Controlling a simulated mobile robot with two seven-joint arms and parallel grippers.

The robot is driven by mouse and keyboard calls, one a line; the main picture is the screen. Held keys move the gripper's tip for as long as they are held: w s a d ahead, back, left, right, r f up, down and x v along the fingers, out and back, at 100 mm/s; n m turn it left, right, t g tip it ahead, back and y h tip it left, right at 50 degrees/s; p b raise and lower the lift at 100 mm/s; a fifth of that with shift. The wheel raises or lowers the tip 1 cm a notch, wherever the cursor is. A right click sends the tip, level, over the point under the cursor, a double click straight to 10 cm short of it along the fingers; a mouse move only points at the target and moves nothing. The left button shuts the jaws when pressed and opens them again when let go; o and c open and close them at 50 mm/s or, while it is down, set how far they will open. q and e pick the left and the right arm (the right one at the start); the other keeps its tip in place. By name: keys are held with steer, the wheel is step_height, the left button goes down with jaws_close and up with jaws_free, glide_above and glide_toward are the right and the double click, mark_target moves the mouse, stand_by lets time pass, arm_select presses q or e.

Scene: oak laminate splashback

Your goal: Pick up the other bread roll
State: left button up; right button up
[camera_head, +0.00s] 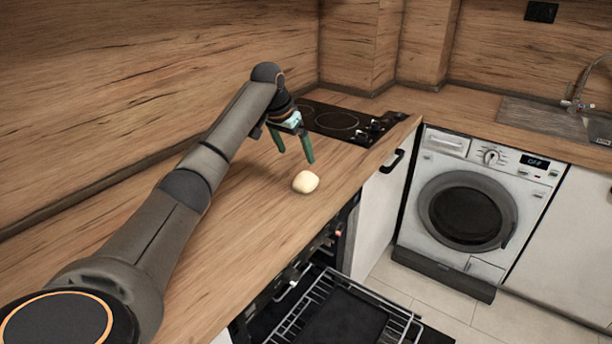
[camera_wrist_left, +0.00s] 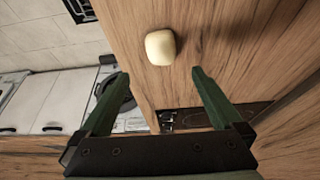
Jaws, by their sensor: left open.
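A pale cream bread roll (camera_head: 306,182) lies on the wooden worktop near its front edge. It also shows in the left wrist view (camera_wrist_left: 160,47), beyond the fingertips and roughly between their lines. My left gripper (camera_head: 294,156) is open and empty, with green fingers. It is above the worktop, behind the roll in the head view and apart from it. The fingers also show in the left wrist view (camera_wrist_left: 158,76), spread wide. Only one bread roll is in view. My right gripper is not in view.
A black hob (camera_head: 335,122) is set in the worktop behind the gripper. Below the front edge, an open oven has its rack (camera_head: 330,308) out. A washing machine (camera_head: 468,205) and a sink (camera_head: 545,115) are to the right. The worktop (camera_head: 235,240) around the roll is clear.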

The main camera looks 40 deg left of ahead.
mark_target(304, 176)
arm_select(q)
steer(key=x, duration=0.7)
steer(key=shift+b+x, duration=0.3)
steer(key=shift+x, duration=2.4)
steer(key=shift+a, duration=0.1)
steer(key=shift+c, duration=0.2)
steer(key=shift+s, duration=0.1)
steer(key=c, duration=1.2)
steer(key=shift+c, duration=0.2)
steer(key=shift+r, duration=0.15)
